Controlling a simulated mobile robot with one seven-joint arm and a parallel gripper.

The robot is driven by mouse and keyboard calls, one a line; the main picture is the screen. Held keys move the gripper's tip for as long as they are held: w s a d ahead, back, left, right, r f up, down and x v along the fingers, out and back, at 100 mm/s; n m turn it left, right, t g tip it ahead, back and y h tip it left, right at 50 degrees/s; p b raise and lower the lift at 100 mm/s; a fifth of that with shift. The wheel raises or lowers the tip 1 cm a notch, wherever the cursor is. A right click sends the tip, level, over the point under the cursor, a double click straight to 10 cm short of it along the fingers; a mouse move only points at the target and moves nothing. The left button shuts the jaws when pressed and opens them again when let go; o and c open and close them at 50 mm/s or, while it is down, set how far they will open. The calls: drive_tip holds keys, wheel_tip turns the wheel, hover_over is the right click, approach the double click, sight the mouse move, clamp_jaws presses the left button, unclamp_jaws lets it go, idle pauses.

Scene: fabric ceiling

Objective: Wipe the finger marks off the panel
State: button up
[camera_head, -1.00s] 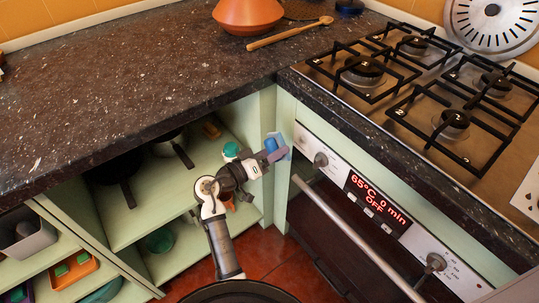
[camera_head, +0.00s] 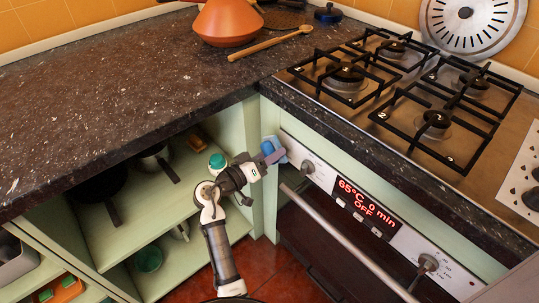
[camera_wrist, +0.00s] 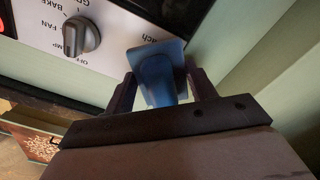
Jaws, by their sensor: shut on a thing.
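The oven's white control panel (camera_head: 325,178) runs along the oven front, with a knob near its left end, a red-lit display (camera_head: 367,205) and another knob (camera_head: 427,264) at the right. My gripper (camera_head: 268,154) is shut on a blue wiping tool (camera_head: 273,146) at the panel's left end. In the wrist view, the tool (camera_wrist: 160,72) sits between my gripper's dark fingers (camera_wrist: 160,92). Its flat blue head lies over the panel (camera_wrist: 112,42), covering part of the lettering, beside the left knob (camera_wrist: 81,36). Touch is hard to confirm. I cannot make out finger marks.
The oven handle (camera_head: 345,243) juts out below the panel. A dark worktop (camera_head: 130,95) overhangs it, with a gas hob (camera_head: 455,150) above. Open green shelves (camera_head: 120,230) with pans stand left of my arm. An orange pot (camera_head: 227,22) and wooden spoon (camera_head: 270,43) are at the back.

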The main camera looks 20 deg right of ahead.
sight(284, 160)
drive_tip(key=shift+x, duration=1)
drive_tip(key=shift+s+d, duration=0.3)
drive_tip(key=shift+s, duration=0.65)
drive_tip(key=shift+s+d, duration=0.3)
drive_tip(key=shift+s, duration=0.65)
drive_tip(key=shift+d+b, duration=0.1)
drive_tip(key=shift+b, duration=0.25)
drive_tip(key=shift+w, duration=0.1)
drive_tip(key=shift+w+a+b, duration=0.15)
drive_tip(key=shift+w+b, duration=0.2)
drive_tip(key=shift+w, duration=0.35)
drive_tip(key=shift+w+a+b, duration=0.2)
drive_tip(key=shift+w+b, duration=0.1)
drive_tip(key=shift+w, duration=0.35)
drive_tip(key=shift+w+a+r, duration=0.1)
drive_tip(key=shift+w+a, duration=0.05)
drive_tip(key=shift+w, duration=0.35)
